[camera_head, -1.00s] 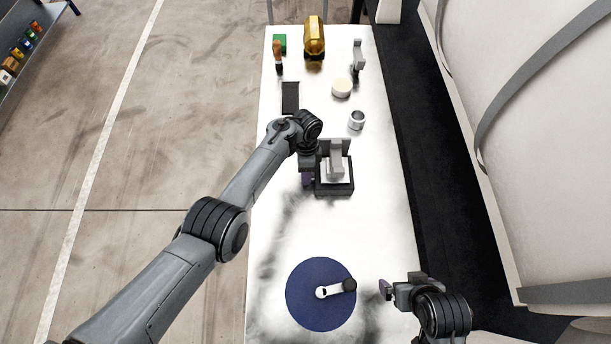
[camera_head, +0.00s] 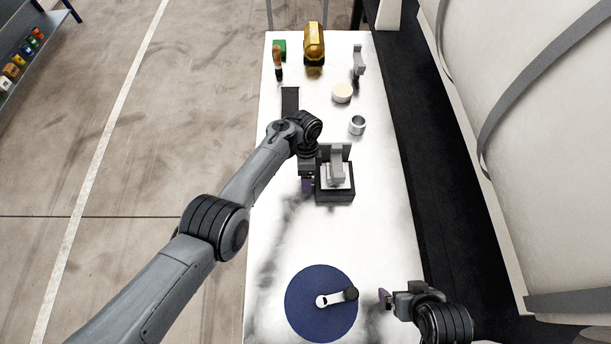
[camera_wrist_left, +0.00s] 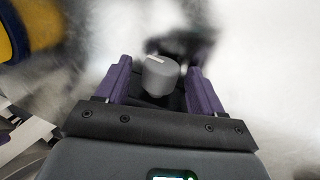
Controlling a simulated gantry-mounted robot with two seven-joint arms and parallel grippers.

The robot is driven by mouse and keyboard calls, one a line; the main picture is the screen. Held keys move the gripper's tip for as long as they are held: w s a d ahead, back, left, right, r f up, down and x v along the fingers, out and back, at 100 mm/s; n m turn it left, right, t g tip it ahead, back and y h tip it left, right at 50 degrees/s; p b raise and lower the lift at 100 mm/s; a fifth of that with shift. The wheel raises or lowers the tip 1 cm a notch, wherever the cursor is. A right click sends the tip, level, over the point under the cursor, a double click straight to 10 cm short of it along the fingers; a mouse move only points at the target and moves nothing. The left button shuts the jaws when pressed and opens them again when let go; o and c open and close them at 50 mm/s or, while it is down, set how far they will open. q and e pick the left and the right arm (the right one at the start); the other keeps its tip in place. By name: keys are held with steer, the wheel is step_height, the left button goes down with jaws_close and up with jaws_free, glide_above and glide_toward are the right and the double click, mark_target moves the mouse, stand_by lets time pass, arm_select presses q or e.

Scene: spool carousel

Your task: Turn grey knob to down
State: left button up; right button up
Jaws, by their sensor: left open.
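The grey knob (camera_wrist_left: 160,76) is a short cylinder with a white mark on its top edge, seen in the left wrist view. My left gripper (camera_wrist_left: 158,68) is open, with one purple finger on each side of the knob. Gaps show between the knob and the fingers. In the head view my left gripper (camera_head: 307,186) points down at the left side of a black box with a grey bracket (camera_head: 337,165). The knob is hidden there. My right gripper (camera_head: 386,298) is right of the blue disc; its opening is unclear.
A blue disc (camera_head: 310,325) with a white crank lies at the near end of the white table (camera_head: 375,215). Farther back are a metal ring (camera_head: 357,125), a cream round piece (camera_head: 342,93), a black plate (camera_head: 290,97) and a gold object (camera_head: 314,43). The middle right of the table is clear.

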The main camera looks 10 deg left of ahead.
arm_select(q)
steer(key=shift+r, duration=0.1)
steer(key=p+v, duration=0.1)
steer(key=v, duration=0.9)
steer(key=shift+r, duration=0.3)
steer(key=shift+w+a, duration=0.1)
steer(key=shift+w, duration=0.05)
steer(key=w+a+n+t+h, duration=0.2)
steer(key=w+a+t+h, duration=0.1)
steer(key=w+a+t, duration=0.75)
steer(key=s+d+f+m+g+h, duration=0.1)
steer(key=s+f+g+h, duration=0.15)
steer(key=s, duration=0.55)
steer(key=s+d+f+m+g+h, duration=0.1)
steer(key=s+g+h, duration=0.2)
steer(key=s, duration=0.5)
steer(key=b+x, duration=0.1)
steer(key=x, duration=0.9)
steer(key=shift+w+d+f, duration=0.1)
steer(key=shift+d+f, duration=0.1)
